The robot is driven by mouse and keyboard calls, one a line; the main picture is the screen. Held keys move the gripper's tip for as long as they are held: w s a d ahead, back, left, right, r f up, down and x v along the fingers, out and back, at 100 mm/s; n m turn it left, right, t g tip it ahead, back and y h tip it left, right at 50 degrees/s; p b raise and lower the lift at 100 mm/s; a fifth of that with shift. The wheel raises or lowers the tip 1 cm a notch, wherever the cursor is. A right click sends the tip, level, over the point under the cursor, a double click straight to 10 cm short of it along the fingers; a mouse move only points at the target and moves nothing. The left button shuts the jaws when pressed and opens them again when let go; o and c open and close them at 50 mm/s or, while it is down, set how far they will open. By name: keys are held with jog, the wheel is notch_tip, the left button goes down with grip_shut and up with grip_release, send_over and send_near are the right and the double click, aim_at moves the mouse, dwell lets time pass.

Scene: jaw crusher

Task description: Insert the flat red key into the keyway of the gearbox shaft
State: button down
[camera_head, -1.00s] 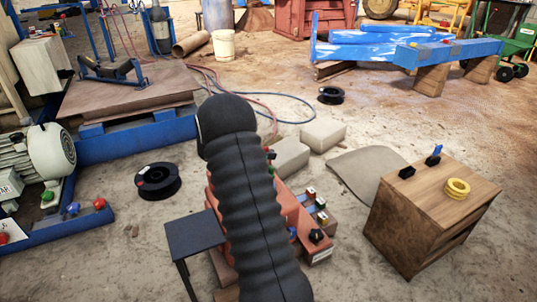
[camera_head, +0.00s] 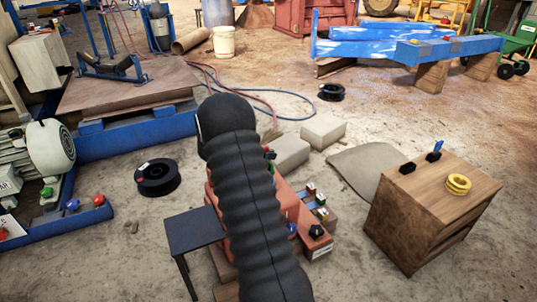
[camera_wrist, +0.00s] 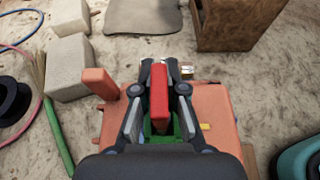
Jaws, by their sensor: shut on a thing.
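In the wrist view, my gripper (camera_wrist: 159,76) is shut on the flat red key (camera_wrist: 159,92), which stands between the two dark fingers. The key is over an orange-red housing (camera_wrist: 212,108), with a green part (camera_wrist: 150,129) showing just below it. I cannot tell whether the key touches anything beneath. The gearbox shaft and its keyway cannot be made out. In the head view, my dark ribbed arm hides my gripper, the key and part of the orange-red housing (camera_head: 282,207).
A wooden cabinet (camera_head: 405,224) with yellow rings (camera_head: 458,185) stands at the right. A small dark table (camera_head: 194,230) is left of my arm. Pale blocks (camera_head: 323,132) lie behind the housing. A black spool (camera_head: 157,177) and a grey motor (camera_head: 48,150) are at the left.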

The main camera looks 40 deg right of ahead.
jog(key=shift+f+b, duration=0.6)
jog(key=shift+f, duration=0.55)
jog(key=c, duration=1.2)
grip_release()
jog(key=shift+o, duration=0.2)
jog(key=v, duration=1.2)
